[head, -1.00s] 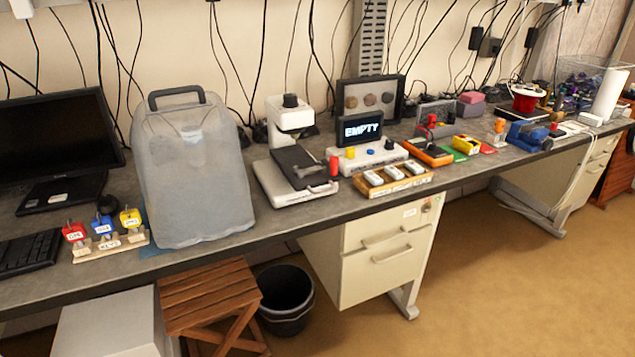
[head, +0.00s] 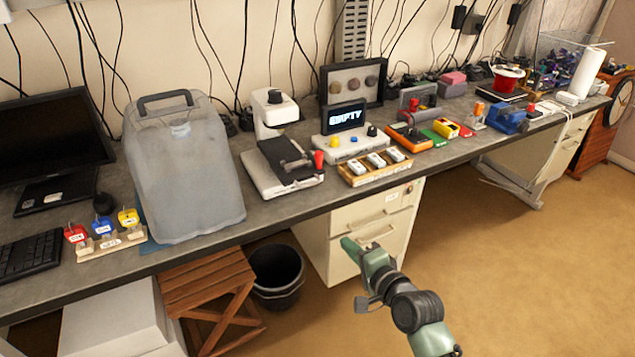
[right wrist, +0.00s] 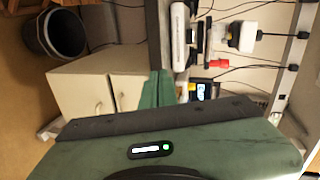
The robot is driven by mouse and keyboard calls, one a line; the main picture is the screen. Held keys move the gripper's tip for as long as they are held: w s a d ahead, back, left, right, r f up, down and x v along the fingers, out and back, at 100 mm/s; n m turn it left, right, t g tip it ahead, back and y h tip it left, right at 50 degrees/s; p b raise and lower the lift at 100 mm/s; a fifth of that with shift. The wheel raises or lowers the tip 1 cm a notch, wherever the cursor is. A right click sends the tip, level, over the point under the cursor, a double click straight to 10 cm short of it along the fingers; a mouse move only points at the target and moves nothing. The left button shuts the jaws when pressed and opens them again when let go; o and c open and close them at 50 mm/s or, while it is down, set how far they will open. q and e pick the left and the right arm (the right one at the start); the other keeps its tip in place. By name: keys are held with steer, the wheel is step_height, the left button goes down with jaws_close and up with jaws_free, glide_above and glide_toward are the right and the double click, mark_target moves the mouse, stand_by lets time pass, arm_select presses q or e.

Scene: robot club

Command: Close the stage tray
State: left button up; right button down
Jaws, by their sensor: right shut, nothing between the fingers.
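The stage tray (head: 283,158) is a black slab with a red knob (head: 319,159) at its right front corner. It sticks out toward the front over the white base of a scope-like instrument (head: 275,112). My right gripper (head: 346,245) is shut and empty, green-tipped, in front of the bench and below its top, apart from the tray. In the right wrist view the shut fingers (right wrist: 157,88) show in the middle, with the red knob (right wrist: 218,63) beyond them. My left gripper is not in view.
Drawers (head: 375,225), a black bin (head: 277,277) and a wooden stool (head: 208,290) are below the bench.

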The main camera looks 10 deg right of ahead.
step_height(320, 180, up, 8)
steer(key=f+t+y, duration=0.1)
steer(key=r+p+x, duration=0.2)
steer(key=x, duration=1.2)
steer(key=shift+w+a+f+m+p, duration=0.15)
steer(key=shift+a+m+p, duration=0.15)
steer(key=shift+a+m, duration=0.1)
